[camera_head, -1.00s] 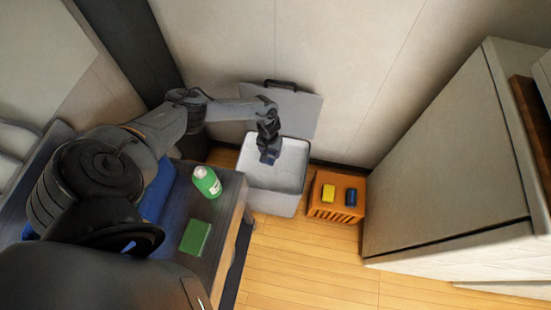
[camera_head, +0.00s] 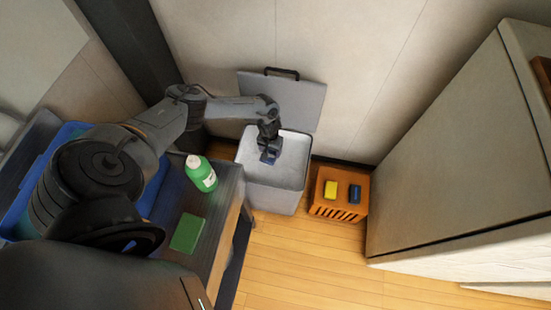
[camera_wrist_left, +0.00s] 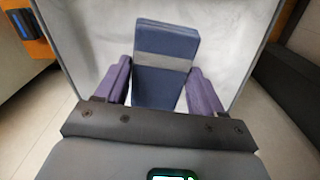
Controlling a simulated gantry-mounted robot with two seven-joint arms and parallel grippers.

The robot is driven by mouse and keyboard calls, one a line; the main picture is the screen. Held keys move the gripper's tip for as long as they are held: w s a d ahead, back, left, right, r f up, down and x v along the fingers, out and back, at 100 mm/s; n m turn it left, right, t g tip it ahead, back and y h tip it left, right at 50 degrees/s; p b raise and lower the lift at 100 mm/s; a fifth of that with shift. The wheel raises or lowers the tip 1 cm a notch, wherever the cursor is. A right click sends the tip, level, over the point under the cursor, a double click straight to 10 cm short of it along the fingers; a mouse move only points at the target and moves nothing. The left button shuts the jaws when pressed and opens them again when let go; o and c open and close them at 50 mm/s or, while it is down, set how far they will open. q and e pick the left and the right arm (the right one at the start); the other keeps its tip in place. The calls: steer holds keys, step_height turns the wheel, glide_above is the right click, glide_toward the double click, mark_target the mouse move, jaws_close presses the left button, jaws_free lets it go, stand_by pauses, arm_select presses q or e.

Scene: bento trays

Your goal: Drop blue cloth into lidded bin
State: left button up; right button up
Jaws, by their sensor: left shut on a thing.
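The grey lidded bin (camera_head: 275,200) stands on the floor against the wall, its lid (camera_head: 305,98) swung up and open. My left gripper (camera_head: 269,153) reaches over the bin's mouth, pointing down into it. It is shut on the folded blue cloth (camera_head: 268,157), which has a grey band across it. In the left wrist view the cloth (camera_wrist_left: 162,92) sits between the two fingers of the gripper (camera_wrist_left: 158,85), with the bin's pale inside (camera_wrist_left: 225,45) around it. My right gripper is not in view.
A dark table left of the bin holds a green bottle (camera_head: 201,173) and a green block (camera_head: 187,233). An orange crate (camera_head: 325,208) right of the bin carries a yellow item (camera_head: 331,190) and a dark blue item (camera_head: 355,194). A large pale cabinet (camera_head: 450,150) stands at right.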

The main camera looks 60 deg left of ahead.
arm_select(q)
steer(key=o, duration=1.1)
steer(key=shift+r, duration=0.15)
steer(key=shift+r+p, duration=2.2)
steer(key=shift+r, duration=3.1)
